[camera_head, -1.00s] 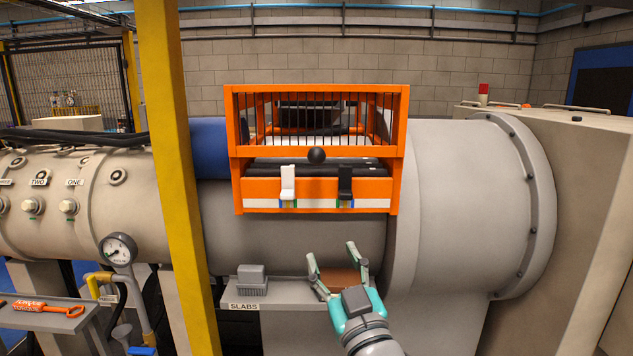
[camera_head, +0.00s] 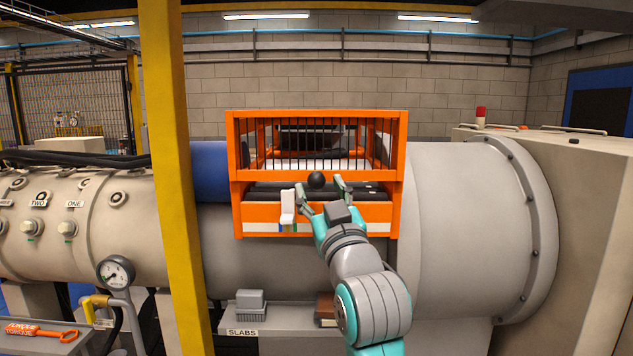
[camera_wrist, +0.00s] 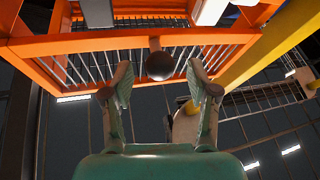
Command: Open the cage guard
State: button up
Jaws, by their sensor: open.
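The orange cage guard (camera_head: 316,114) stands on the large grey cylinder, with dark vertical bars in its front; it looks shut. A round black knob (camera_head: 316,179) sits at the middle of its lower front rail. My gripper (camera_head: 323,186) is open just in front of the knob, with one finger to each side in the head view. In the wrist view the cage guard (camera_wrist: 52,46) fills the upper part, and the knob (camera_wrist: 160,65) shows between and beyond the tips of my open gripper (camera_wrist: 160,82). I cannot tell whether the fingers touch the knob.
A white lever (camera_head: 287,208) is on the orange front panel, left of my gripper; the dark lever is hidden behind my arm. A yellow post (camera_head: 174,150) stands to the left. A shelf labelled SLABS (camera_head: 270,320) with grey and brown blocks is below.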

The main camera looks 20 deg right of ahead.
aim_at(317, 143)
jog(key=shift+x, duration=1.65)
grip_shut()
